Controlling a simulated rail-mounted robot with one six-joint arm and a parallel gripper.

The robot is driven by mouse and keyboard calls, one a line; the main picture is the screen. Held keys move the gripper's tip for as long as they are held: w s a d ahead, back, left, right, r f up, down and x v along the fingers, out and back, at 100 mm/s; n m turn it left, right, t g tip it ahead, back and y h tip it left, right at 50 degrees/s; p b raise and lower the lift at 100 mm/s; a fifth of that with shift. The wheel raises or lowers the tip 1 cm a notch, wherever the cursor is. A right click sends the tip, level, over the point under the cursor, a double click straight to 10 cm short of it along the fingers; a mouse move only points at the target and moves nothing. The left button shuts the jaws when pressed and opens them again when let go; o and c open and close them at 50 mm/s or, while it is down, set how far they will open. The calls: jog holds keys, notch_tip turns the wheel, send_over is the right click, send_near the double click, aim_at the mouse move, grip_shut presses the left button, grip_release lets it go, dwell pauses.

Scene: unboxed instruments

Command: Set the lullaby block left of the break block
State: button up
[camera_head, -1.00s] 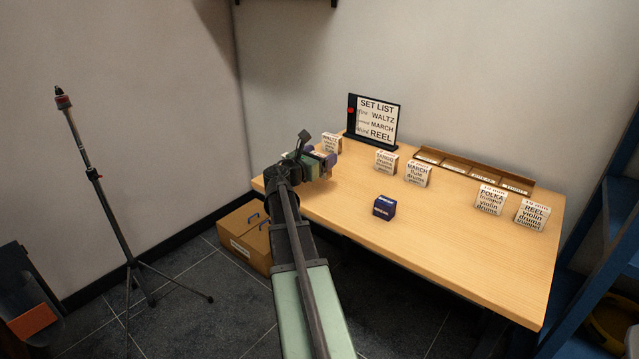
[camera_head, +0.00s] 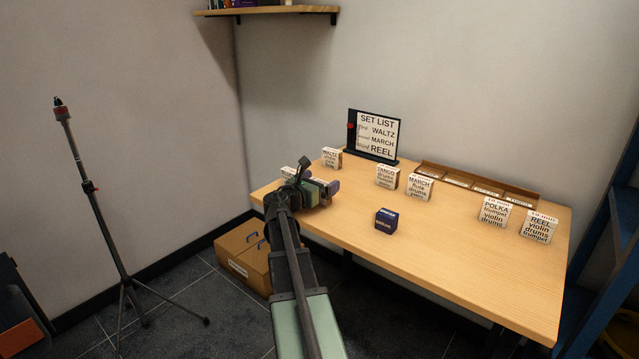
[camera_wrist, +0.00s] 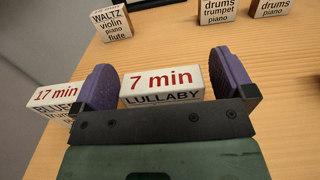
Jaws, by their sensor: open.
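The white lullaby block (camera_wrist: 162,86), marked 7 min in red, stands on the table between my purple fingers in the wrist view. My gripper (camera_wrist: 164,68) is open around it, with a visible gap at the right finger. In the head view my gripper (camera_head: 322,190) is over the table's left end and mostly hides this block. A small dark blue block (camera_head: 386,220) sits alone near the table's front middle; its label is too small to read, but it looks like the break block.
A blues block (camera_wrist: 58,100) stands close to my left finger. The waltz (camera_head: 331,158), tango (camera_head: 387,176), march (camera_head: 420,187), polka (camera_head: 494,213) and reel (camera_head: 538,226) blocks stand farther back or right. A set list board (camera_head: 375,135) and rack (camera_head: 478,183) line the back. The wooden table (camera_head: 460,265) is clear at front right.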

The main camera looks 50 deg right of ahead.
jog(key=s+a+f+m+y, duration=0.1)
jog(key=a+f+m+y, duration=0.4)
jog(key=a, duration=1.3)
jog(key=s+a+f+m+y, duration=0.1)
jog(key=a+f+m+y, duration=0.5)
jog(key=a, duration=1.3)
jog(key=s+a+f+m+t+y, duration=0.1)
jog(key=a+f+m+y, duration=0.4)
jog(key=a, duration=1.3)
jog(key=shift+a+f+m+y, duration=0.25)
jog(key=shift+f+m+y, duration=0.15)
jog(key=shift+m+y, duration=0.45)
